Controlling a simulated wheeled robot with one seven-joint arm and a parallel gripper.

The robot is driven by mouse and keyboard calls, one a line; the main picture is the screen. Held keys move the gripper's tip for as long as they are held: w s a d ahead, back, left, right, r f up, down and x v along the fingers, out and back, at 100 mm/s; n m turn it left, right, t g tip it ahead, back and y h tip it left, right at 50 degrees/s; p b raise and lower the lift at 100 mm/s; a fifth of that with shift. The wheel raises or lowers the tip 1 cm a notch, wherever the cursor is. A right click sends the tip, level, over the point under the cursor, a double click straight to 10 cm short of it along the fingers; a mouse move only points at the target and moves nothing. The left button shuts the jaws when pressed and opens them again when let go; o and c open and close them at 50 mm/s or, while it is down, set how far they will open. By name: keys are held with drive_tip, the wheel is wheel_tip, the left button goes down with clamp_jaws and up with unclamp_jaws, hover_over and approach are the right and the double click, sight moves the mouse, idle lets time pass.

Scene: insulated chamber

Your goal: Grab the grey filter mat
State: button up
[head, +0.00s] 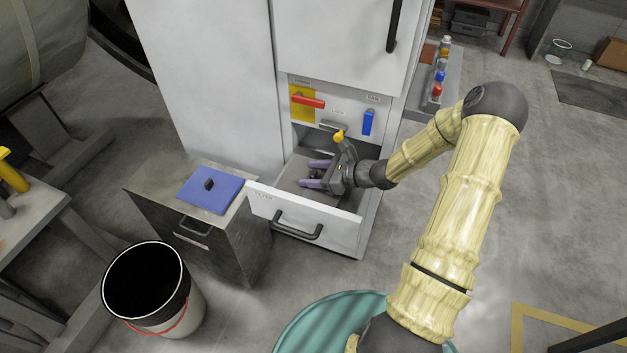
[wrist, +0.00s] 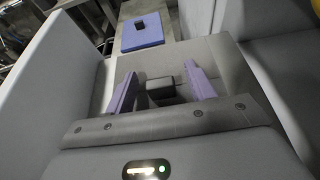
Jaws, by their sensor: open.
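The grey filter mat (head: 293,170) lies flat in the open drawer (head: 332,231) of the white cabinet. In the wrist view the mat (wrist: 225,60) carries a dark block-shaped grip (wrist: 160,87). My gripper (head: 306,173) is low inside the drawer, over the mat. Its two purple fingers are open, one on each side of the grip, with gaps visible in the wrist view (wrist: 162,74). In the head view my gripper hides part of the mat and the grip is hard to make out.
A blue mat (head: 223,191) with a black knob lies on a metal cabinet left of the drawer. A black-lined bin (head: 188,309) stands in front. The drawer walls surround my gripper. A red handle (head: 309,101) and a blue handle (head: 368,122) are above the drawer.

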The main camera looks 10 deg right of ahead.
sight(314, 172)
drive_tip(key=c, duration=1.1)
drive_tip(key=shift+o, duration=0.2)
drive_tip(key=shift+r, duration=0.1)
drive_tip(key=shift+r, duration=0.6)
wheel_tip(314, 172, up, 2)
drive_tip(key=shift+r+p, duration=0.25)
drive_tip(key=shift+p, duration=0.25)
drive_tip(key=s+d+p, duration=0.1)
drive_tip(key=s+d, duration=0.9)
drive_tip(key=d, duration=0.4)
drive_tip(key=shift+s+d+f, duration=0.2)
drive_tip(key=shift+s+d, duration=0.1)
drive_tip(key=shift+s, duration=0.05)
